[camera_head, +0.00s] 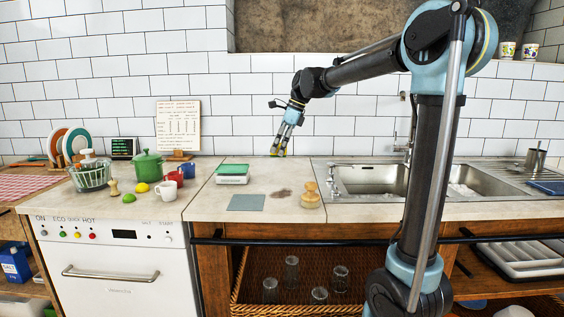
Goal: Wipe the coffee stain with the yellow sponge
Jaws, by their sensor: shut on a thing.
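The coffee stain (281,193) is a small brown patch on the pale counter, left of the sink. My gripper (279,147) is above and behind the stain, near the tiled wall, with its fingers pointing down. It is shut on the yellow sponge (278,153), of which only a small yellowish bit shows at the fingertips. The sponge appears raised above the counter, apart from the stain.
A wooden brush (310,198) stands just right of the stain. A grey-blue cloth (247,202) lies to its left, with a green-and-white scale (233,174) behind. The metal sink (380,181) is farther right. A green pot (147,166) stands left.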

